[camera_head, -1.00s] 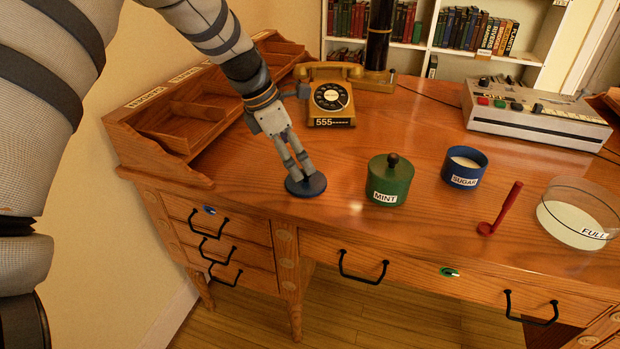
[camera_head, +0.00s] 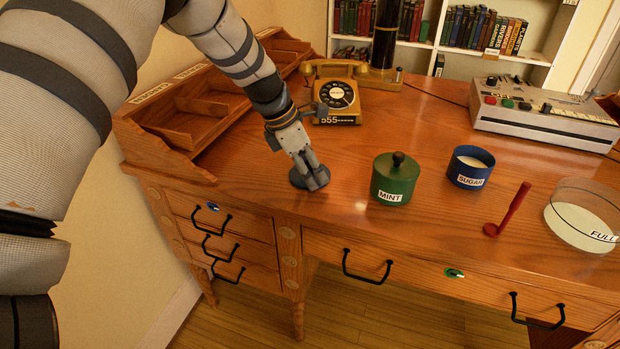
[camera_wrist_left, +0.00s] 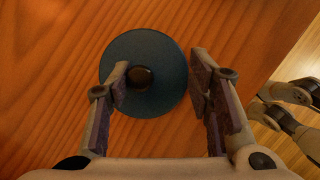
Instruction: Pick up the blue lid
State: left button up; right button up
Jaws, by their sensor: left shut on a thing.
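The blue lid (camera_head: 296,181) is a flat dark-blue disc on the desk, left of the green MINT pot. In the left wrist view the lid (camera_wrist_left: 165,98) shows from above with a dark round knob (camera_wrist_left: 140,78). My left gripper (camera_head: 309,172) is down at the lid, with its fingers either side of the knob. Grey jointed parts of mine, likely the right gripper (camera_wrist_left: 290,105), show at the right edge.
The green MINT pot (camera_head: 393,183), the blue open SUGAR pot (camera_head: 468,168), a red ladle (camera_head: 510,210) and a clear FULL dish (camera_head: 582,218) stand to the right. A yellow telephone (camera_head: 336,95) is behind. A wooden organiser (camera_head: 190,118) lines the left.

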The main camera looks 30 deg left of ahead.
pick_arm(q)
jog(key=shift+s+f, duration=0.15)
jog(key=shift+f, duration=0.15)
notch_tip(320, 180, up, 4)
jog(key=shift+f, duration=0.15)
jog(key=d+r, duration=0.1)
jog(key=s+d+r+p, duration=0.1)
jog(key=r, duration=0.1)
jog(key=d+r, duration=0.1)
jog(key=r, duration=0.1)
jog(key=shift+s+d+r, duration=0.1)
jog(key=shift+s, duration=0.3)
jog(key=shift+c, duration=0.2)
jog(key=s+d+r, duration=0.1)
jog(key=s+d+r+p, duration=0.1)
jog(key=d, duration=0.1)
jog(key=s+d+r, duration=0.1)
jog(key=shift+d, duration=0.15)
jog(key=s+d, duration=0.1)
jog(key=d+r, duration=0.1)
jog(key=d, duration=0.1)
jog(key=s+d, duration=0.1)
jog(key=shift+s+d+r, duration=0.15)
jog(key=shift+s, duration=0.15)
grip_shut()
pick_arm(e)
jog(key=shift+t, duration=0.7)
jog(key=w+r, duration=0.3)
jog(key=shift+w, duration=0.15)
